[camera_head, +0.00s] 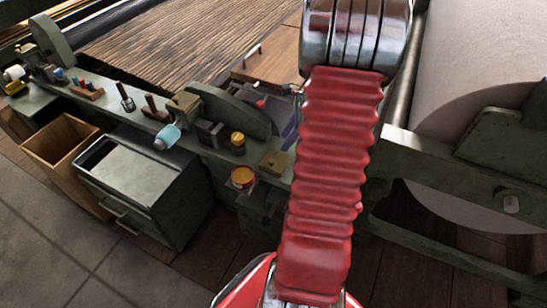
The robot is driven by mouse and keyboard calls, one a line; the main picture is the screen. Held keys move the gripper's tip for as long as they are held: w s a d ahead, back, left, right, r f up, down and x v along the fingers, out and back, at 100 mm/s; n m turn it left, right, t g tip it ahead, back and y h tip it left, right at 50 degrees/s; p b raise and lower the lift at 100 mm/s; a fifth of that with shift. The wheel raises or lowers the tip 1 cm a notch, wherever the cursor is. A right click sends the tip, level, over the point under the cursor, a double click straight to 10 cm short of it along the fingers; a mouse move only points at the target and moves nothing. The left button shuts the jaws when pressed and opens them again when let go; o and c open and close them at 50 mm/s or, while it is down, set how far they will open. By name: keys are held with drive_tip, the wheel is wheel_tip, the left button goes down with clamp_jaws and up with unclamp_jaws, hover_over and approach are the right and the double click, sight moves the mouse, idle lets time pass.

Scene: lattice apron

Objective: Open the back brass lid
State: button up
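A small, flat, square brass-coloured piece (275,162) lies on the green machine's ledge, just left of my red arm. Left of it on the ledge is a round amber-topped pot (238,141). A second round pot with an orange top (243,178) sits lower, at the ledge's front. I cannot tell which of these carries the back brass lid, or whether any lid is open. My red ribbed arm rises through the middle right to a metal joint at the top edge. My gripper does not show. The arm hides part of the ledge behind it.
A grey-green cabinet with a tray top (135,172) and a wooden bin (62,148) stand at the left. Small tools line the ledge (95,98). A large pale roller (470,70) fills the right. Tiled floor (50,250) is clear at lower left.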

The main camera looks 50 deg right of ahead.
sight(272, 161)
drive_tip(key=x, duration=1.1)
drive_tip(key=shift+f, duration=0.1)
drive_tip(key=shift+c, duration=0.5)
clamp_jaws()
drive_tip(key=shift+a, duration=0.25)
drive_tip(key=shift+s+d, duration=0.1)
drive_tip(key=shift+d, duration=0.05)
